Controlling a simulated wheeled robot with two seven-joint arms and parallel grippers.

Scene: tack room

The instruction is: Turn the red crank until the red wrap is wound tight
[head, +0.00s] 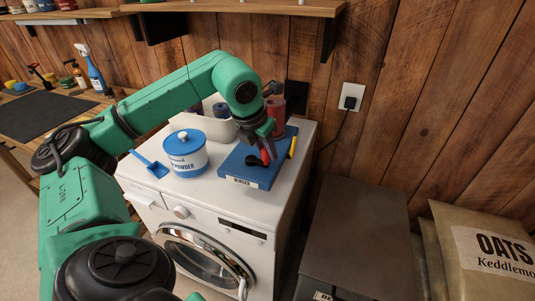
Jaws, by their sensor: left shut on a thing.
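A blue winder board (236,175) with a white label lies on top of the white washing machine. My left gripper (264,150) reaches down over it from the left and is shut on the red crank (265,157), low above the board. The gripper partly hides the crank. A red roll (278,108), which looks like the red wrap, stands upright at the back of the board behind my gripper. How tight it is wound cannot be told. My right gripper is out of view.
A blue and white powder tub (186,158) and a blue scoop (150,164) stand left of the board. A yellow piece (293,147) sits at its right edge. A grey chest (352,235) and oat sacks (485,250) are at the right. The wooden wall is close behind.

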